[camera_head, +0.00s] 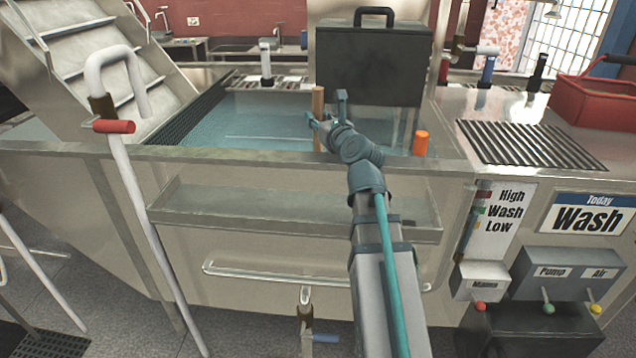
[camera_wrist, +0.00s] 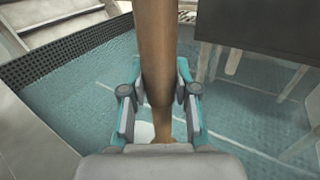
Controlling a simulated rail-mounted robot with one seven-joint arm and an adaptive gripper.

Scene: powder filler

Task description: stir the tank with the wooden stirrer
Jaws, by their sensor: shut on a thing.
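The tank (camera_head: 400,163) is a large steel basin with blue-green liquid (camera_head: 250,115) in it. The wooden stirrer (camera_head: 318,103) is a brown stick standing about upright above the tank, near the middle of the head view. My gripper (camera_head: 326,121) is shut on it from the right, over the liquid. In the wrist view the stirrer (camera_wrist: 155,50) runs between the two finger pads of my gripper (camera_wrist: 160,100). Its lower end is hidden, so I cannot tell how deep it reaches.
A dark case (camera_head: 370,65) stands at the back of the tank. An orange cup-like object (camera_head: 420,142) sits at the tank's right front edge. A red basket (camera_head: 595,100) is at the far right. A white bent pipe (camera_head: 135,180) stands at the left, by metal stairs (camera_head: 90,50).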

